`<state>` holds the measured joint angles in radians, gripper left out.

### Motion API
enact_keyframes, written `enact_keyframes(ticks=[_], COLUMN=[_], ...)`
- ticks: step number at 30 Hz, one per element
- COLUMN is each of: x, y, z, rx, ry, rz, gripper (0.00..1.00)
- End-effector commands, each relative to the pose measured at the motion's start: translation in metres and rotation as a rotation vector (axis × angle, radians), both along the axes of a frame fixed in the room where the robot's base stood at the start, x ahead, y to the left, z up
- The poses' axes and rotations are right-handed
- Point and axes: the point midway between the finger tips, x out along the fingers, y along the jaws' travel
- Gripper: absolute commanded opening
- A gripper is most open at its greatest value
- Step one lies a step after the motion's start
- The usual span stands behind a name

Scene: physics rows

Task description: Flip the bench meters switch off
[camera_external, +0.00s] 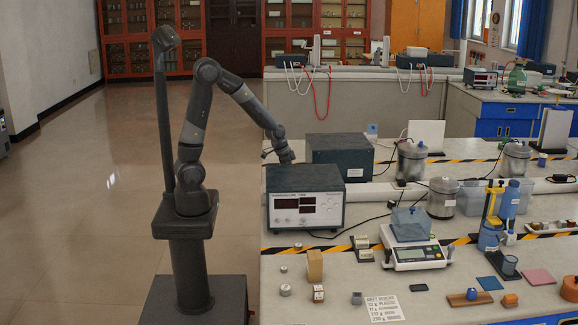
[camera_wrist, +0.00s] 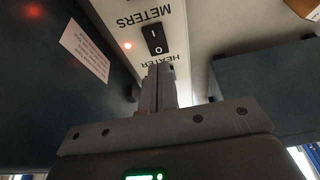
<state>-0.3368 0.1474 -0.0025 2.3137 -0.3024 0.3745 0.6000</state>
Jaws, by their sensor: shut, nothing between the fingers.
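The black METERS rocker switch (camera_wrist: 155,40), marked I and O, is in the wrist view on a pale panel, between the labels METERS and HEATER. In the external view, my gripper (camera_external: 287,158) is low at the back of the grey bench meter (camera_external: 333,225), whose front displays look dark with faint red. The switch is hidden in that view.
A dark box (camera_external: 340,157) stands behind the meter. In the wrist view, dark casings flank the panel: one with a white label (camera_wrist: 84,52) at left, another (camera_wrist: 265,80) at right. The floor at left is clear.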

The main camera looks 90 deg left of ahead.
Motion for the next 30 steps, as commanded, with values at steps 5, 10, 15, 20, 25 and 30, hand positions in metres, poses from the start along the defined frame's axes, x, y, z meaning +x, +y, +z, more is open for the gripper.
enact_keyframes(ticks=[5, 10, 15, 20, 25, 30], x=[0.002, 0.003, 0.003, 0.003, 0.005, 0.005], y=[0.000, 0.000, 0.000, 0.000, 0.000, 0.000], z=[-0.022, -0.030, -0.031, -0.031, -0.034, -0.035], rx=[-0.001, -0.001, 0.000, 0.000, 0.000, 0.000], ry=[0.002, 0.001, 0.000, 0.000, 0.000, 0.002], rz=[0.001, 0.002, 0.001, 0.001, 0.000, 0.001], gripper=[0.00, 0.00, 0.00, 0.00, 0.00, 0.00])
